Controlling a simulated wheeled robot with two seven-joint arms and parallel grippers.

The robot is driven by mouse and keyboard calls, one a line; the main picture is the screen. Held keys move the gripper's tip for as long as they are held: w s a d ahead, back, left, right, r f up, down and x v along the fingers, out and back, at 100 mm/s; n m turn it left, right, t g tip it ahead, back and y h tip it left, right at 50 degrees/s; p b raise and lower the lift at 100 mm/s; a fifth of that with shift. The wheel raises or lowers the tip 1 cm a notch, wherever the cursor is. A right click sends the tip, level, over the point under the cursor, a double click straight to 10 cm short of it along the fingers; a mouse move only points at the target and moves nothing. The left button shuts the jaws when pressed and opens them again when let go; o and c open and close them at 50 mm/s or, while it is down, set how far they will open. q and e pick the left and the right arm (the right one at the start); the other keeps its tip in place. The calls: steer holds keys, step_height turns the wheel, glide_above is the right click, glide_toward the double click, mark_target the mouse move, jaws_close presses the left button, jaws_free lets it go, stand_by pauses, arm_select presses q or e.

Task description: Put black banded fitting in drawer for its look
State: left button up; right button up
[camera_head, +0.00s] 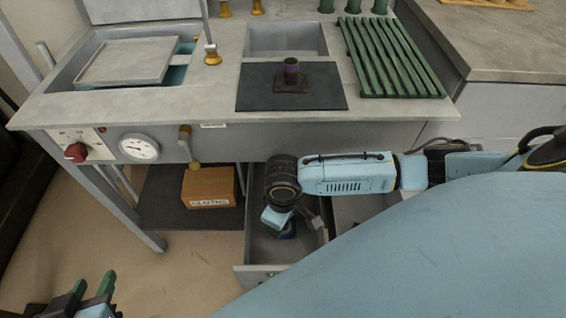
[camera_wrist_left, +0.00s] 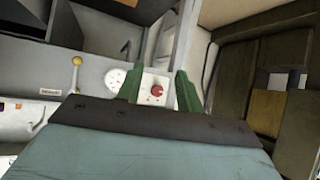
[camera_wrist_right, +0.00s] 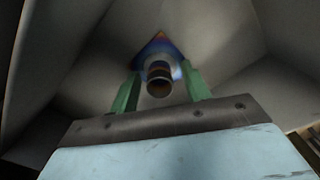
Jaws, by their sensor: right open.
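A fitting with a dark cylinder and a brownish band (camera_wrist_right: 158,86) stands between the fingertips of my right gripper (camera_wrist_right: 161,74) in the right wrist view. Its base shows blue and orange tints. The fingers are apart, and I see no clear grip. In the head view the right gripper reaches down into the open drawer (camera_head: 256,240), where a dark blue patch shows beneath it. Another dark fitting with a purplish top and brown square base (camera_head: 291,78) stands on the black mat (camera_head: 322,92). My left gripper (camera_head: 94,283) is open and empty at the lower left.
The counter holds a green slatted rack (camera_head: 392,60), a sunken basin (camera_head: 285,40) and a grey lidded tray (camera_head: 125,60). A gauge (camera_head: 139,147) and red knob (camera_head: 76,152) are on its front. A cardboard box (camera_head: 209,186) sits on the lower shelf, left of the drawer.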

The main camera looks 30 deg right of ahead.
steer(key=shift+r, duration=0.25)
arm_select(q)
steer(key=s+a+f+g+y+p, duration=0.1)
steer(key=s+a+f+g+p, duration=0.15)
steer(key=s+g, duration=0.2)
steer(key=s+a+f+g+y+p, duration=0.1)
steer(key=s+a+f+g, duration=0.15)
steer(key=s, duration=0.25)
arm_select(e)
step_height(320, 180, up, 6)
arm_select(q)
step_height(320, 180, down, 8)
steer(key=a+p, duration=0.1)
steer(key=p, duration=0.1)
steer(key=shift+w+a+f+n+g+y, duration=0.2)
steer(key=shift+w+n+g+y, duration=0.1)
steer(key=shift+w+g, duration=0.1)
arm_select(e)
steer(key=shift+r, duration=2.8)
